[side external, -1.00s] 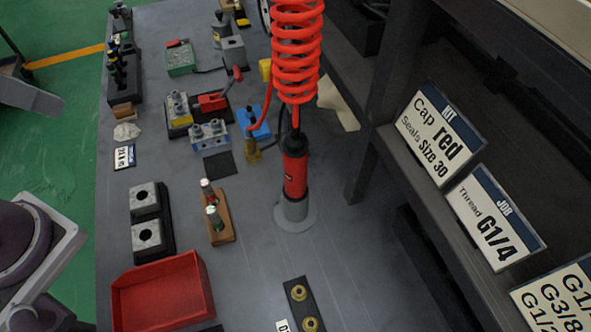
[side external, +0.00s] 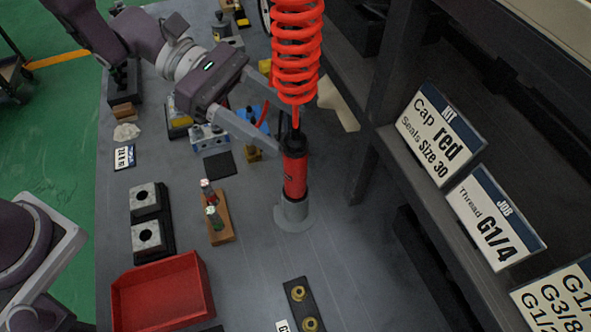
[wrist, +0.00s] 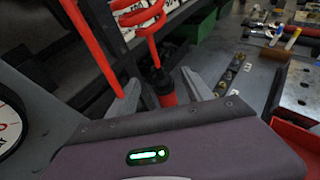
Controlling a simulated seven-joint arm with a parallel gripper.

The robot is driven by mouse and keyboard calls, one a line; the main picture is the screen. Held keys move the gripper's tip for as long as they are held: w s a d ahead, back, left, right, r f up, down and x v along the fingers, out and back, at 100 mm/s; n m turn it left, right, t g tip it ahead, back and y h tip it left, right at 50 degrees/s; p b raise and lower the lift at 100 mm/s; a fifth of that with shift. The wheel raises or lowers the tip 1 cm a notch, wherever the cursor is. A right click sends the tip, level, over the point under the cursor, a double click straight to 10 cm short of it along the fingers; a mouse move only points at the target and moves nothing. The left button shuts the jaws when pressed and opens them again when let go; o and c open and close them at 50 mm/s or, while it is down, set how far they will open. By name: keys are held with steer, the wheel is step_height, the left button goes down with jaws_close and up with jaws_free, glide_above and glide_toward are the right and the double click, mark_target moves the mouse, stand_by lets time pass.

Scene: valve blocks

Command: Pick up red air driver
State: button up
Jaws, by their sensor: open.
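The red air driver (side external: 295,177) stands upright in a grey round holder (side external: 294,215) on the bench, with a red coiled hose (side external: 296,55) rising from its top. My gripper (side external: 277,122) is open and reaches in from the upper left, its fingers at the height of the driver's upper part. In the wrist view the driver (wrist: 166,92) shows between the two open fingers (wrist: 158,90), beyond their tips or level with them; I cannot tell which. Nothing is held.
A red tray (side external: 163,293) lies at the front left. A wooden stand with small bottles (side external: 217,220) is left of the driver. Shelves with signs (side external: 441,135) stand at the right. A strip with brass fittings (side external: 303,305) lies in front.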

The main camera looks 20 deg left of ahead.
mark_target(295, 178)
steer(key=d+f, duration=0.6)
steer(key=f, duration=0.4)
steer(key=shift+d+r, duration=0.1)
jaws_close()
